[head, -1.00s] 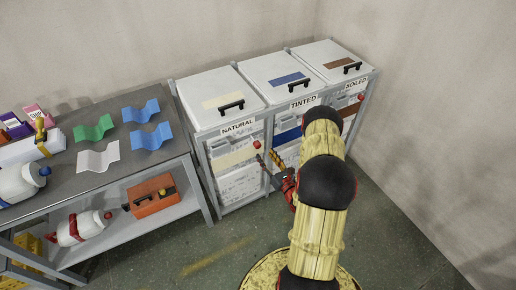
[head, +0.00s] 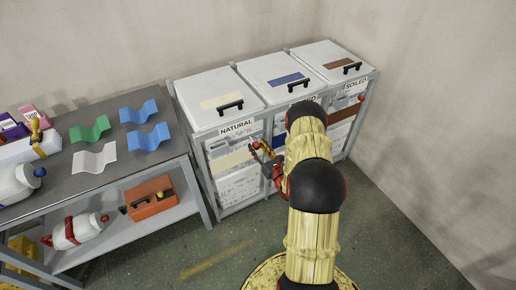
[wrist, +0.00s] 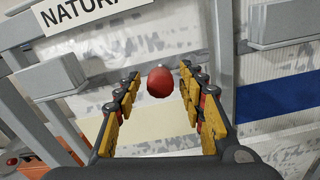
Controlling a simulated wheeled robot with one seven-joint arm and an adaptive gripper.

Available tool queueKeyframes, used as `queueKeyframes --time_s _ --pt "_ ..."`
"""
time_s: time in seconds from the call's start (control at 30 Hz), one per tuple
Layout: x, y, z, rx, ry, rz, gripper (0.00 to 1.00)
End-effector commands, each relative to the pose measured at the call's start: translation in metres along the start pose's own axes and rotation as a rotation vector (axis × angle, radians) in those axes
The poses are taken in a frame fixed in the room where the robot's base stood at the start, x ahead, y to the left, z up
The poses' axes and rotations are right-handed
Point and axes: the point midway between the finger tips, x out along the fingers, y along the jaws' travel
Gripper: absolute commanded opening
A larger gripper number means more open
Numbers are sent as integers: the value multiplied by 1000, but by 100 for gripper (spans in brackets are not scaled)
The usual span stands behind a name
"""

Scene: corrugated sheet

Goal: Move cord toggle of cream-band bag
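The cream-band bag (head: 232,161) hangs in the rack bay under the NATURAL label; its pale cream band also shows in the wrist view (wrist: 150,122). Its cord toggle (wrist: 160,82) is a round red knob, seen in the wrist view between the fingertips. My gripper (wrist: 159,76) is open, with yellow-padded fingers on both sides of the toggle and a visible gap on each side. I cannot tell whether the toggle is fully within finger depth.
The blue-band bag shows at the right in the wrist view (wrist: 277,101). The brown-band bag (head: 343,114) hangs at the far right. Grey rack posts and brackets (wrist: 50,78) stand close to my fingers. A workbench (head: 110,182) with sheets and bottles is to the left.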

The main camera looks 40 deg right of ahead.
Motion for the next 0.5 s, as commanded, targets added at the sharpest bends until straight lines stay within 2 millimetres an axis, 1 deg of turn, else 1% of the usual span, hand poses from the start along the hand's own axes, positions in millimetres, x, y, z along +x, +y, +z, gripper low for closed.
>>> queueKeyframes --time_s 0.07,0.5 --pt "0 0 0 0 0 0 34" --pt "0 0 0 -1 0 0 9"
